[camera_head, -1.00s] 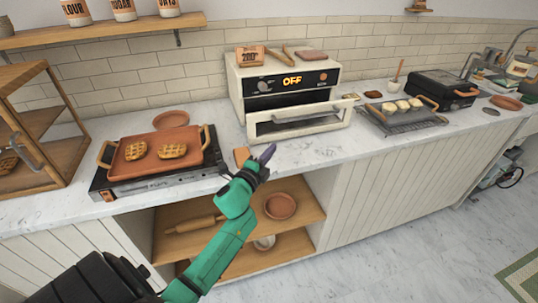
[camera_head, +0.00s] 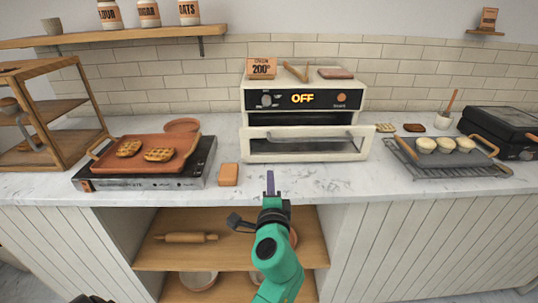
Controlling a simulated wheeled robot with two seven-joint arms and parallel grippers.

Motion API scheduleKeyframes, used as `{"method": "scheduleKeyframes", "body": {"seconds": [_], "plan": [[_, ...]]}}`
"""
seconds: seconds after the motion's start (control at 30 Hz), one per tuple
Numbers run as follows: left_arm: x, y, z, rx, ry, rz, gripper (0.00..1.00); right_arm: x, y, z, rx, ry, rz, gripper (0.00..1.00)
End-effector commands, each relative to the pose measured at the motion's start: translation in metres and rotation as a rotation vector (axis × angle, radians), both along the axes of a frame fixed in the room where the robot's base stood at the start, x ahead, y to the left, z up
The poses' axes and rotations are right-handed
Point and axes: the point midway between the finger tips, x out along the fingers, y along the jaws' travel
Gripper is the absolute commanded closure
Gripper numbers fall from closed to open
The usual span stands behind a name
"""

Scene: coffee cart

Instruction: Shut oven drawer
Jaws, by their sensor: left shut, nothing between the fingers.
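The white oven (camera_head: 304,112) stands on the counter against the tiled wall, with "OFF" on its display. Its drawer (camera_head: 306,146) is pulled out toward me, with a grey bar handle (camera_head: 309,136) across its front. A dark gap shows above the drawer front. My left gripper (camera_head: 270,183) is shut and empty, with its fingertips at the counter's front edge, in front of and a little left of the drawer, apart from it.
An orange block (camera_head: 228,174) lies on the counter left of my gripper. A tray of waffles (camera_head: 146,156) sits on a hotplate at left. A rack with a grey tray (camera_head: 446,158) of buns is at right. The counter before the drawer is clear.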

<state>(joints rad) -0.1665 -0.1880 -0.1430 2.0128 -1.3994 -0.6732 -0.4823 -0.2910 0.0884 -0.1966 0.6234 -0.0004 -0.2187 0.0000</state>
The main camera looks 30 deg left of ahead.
Motion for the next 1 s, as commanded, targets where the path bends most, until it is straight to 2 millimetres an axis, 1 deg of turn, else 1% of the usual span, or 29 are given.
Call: {"method": "scheduleKeyframes", "body": {"seconds": [0.03,0.1,0.2,0.27,0.4,0.5,0.6,0.73,1.0], "plan": [[0.007,0.005,0.003,0.001,-0.002,0.001,1.00,-0.008,0.005,0.003,0.007,0.013,0.000,0.50],[0.019,0.012,0.003,0.001,-0.002,0.001,1.00,-0.017,0.011,0.004,0.014,0.027,-0.001,0.50],[0.037,0.024,0.003,0.001,-0.002,0.001,1.00,-0.020,0.015,0.006,0.021,0.033,0.000,0.50],[0.049,0.031,0.003,0.002,-0.002,-0.001,1.00,-0.019,0.015,0.005,0.020,0.031,0.001,0.50],[0.075,0.048,0.002,0.002,-0.001,-0.001,1.00,-0.012,0.010,0.004,0.013,0.019,0.002,0.50],[0.091,0.058,0.000,0.001,-0.001,-0.001,1.00,-0.007,0.008,0.002,0.010,0.011,0.002,0.50],[0.103,0.066,0.000,0.001,0.000,-0.001,1.00,-0.006,0.006,0.000,0.008,0.010,0.001,0.50],[0.110,0.070,0.000,-0.001,0.001,-0.002,1.00,-0.006,0.006,0.000,0.008,0.010,0.000,0.50],[0.110,0.070,0.000,-0.001,0.001,-0.002,1.00,-0.007,0.006,0.000,0.008,0.011,-0.001,0.50]]}}
